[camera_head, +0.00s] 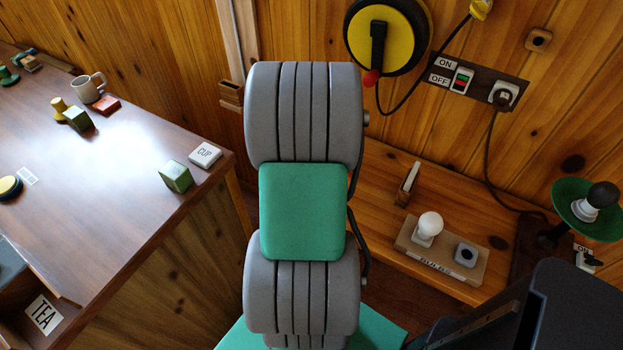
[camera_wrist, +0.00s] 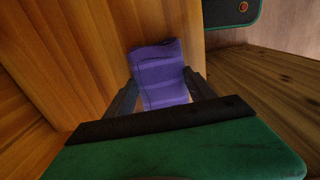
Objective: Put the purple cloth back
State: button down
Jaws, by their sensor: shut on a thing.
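The purple cloth (camera_wrist: 160,75) shows in the wrist view as a folded piece between the two dark fingers of my gripper (camera_wrist: 160,92). My gripper is shut on it. The cloth's far end sticks out past the fingertips, beside a wooden panel. In the head view my own arm fills the middle and hides my gripper and the cloth. I cannot tell from these frames where the cloth's own place is.
A wooden counter (camera_head: 120,165) at left bears a mug (camera_head: 88,88), a CUP tile (camera_head: 205,154) and several blocks. A low shelf (camera_head: 440,200) at right holds a bulb rack (camera_head: 443,249) and a green lamp (camera_head: 590,205). A wooden wall stands behind.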

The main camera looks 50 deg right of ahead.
jog(key=shift+f, duration=0.25)
dwell(0.6)
jog(key=shift+c, duration=1.2)
grip_release()
